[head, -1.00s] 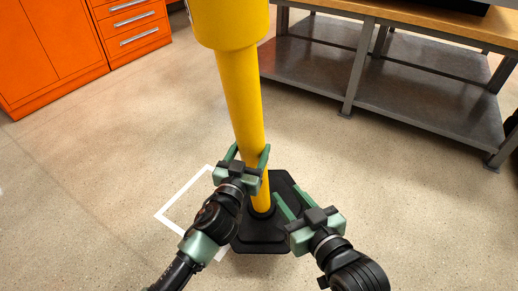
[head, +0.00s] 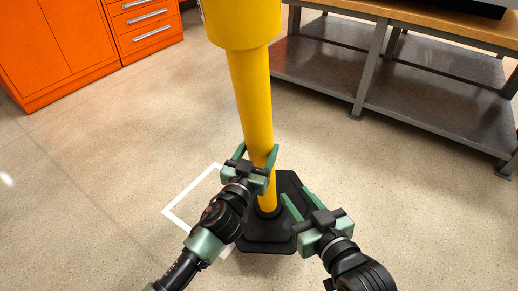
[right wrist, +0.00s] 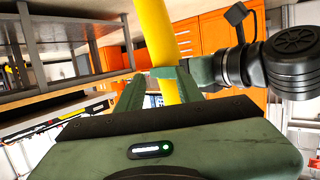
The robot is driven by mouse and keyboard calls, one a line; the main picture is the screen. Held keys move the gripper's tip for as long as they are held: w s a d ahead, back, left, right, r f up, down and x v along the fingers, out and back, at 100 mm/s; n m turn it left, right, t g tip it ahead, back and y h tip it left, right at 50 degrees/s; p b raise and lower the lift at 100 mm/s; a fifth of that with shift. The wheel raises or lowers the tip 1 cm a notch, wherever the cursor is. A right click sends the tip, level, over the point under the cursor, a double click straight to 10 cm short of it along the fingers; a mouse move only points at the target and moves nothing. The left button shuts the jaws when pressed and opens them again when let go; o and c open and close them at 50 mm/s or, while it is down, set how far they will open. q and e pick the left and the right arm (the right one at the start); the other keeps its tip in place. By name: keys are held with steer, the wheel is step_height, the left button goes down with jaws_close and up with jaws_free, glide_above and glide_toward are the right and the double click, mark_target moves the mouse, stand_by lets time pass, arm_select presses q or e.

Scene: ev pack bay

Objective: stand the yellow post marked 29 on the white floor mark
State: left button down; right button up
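The yellow post (head: 252,95) stands roughly upright on a black base (head: 290,205); its wide top is cut off by the frame and no number shows. The white floor mark (head: 190,195) is an outline left of the base, partly hidden by my left arm; whether the base overlaps it I cannot tell. My left gripper (head: 257,156) has its fingers on both sides of the post's lower shaft, closed on it. My right gripper (head: 299,203) is open and empty, right of the shaft and above the base. The post also shows beyond its fingers in the right wrist view (right wrist: 158,35).
An orange cabinet (head: 60,45) with drawers stands at the back left. A workbench (head: 400,75) with a wooden top and grey lower shelf stands at the back right. The floor to the left of the mark is clear.

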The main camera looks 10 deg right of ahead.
arm_select(q)
steer(key=shift+r, duration=0.3)
arm_select(e)
steer(key=shift+w+r, duration=0.1)
steer(key=shift+r, duration=0.2)
steer(key=shift+a+r+t, duration=0.15)
steer(key=shift+r+t, duration=0.1)
steer(key=shift+t, duration=0.05)
arm_select(q)
steer(key=shift+f, duration=0.25)
arm_select(e)
steer(key=shift+w+a+r+t+y, duration=0.1)
steer(key=shift+w+r+t+y, duration=0.1)
steer(key=shift+r, duration=0.15)
steer(key=shift+w+a+r+t+y, duration=0.1)
steer(key=shift+r+t, duration=0.1)
steer(key=shift+r, duration=0.1)
arm_select(q)
steer(key=shift+b, duration=0.3)
arm_select(e)
steer(key=shift+r, duration=0.3)
steer(key=shift+r, duration=0.1)
arm_select(q)
steer(key=shift+f, duration=0.15)
arm_select(e)
steer(key=shift+w+a+r+t, duration=0.1)
steer(key=shift+r+t, duration=0.2)
steer(key=shift+t, duration=0.1)
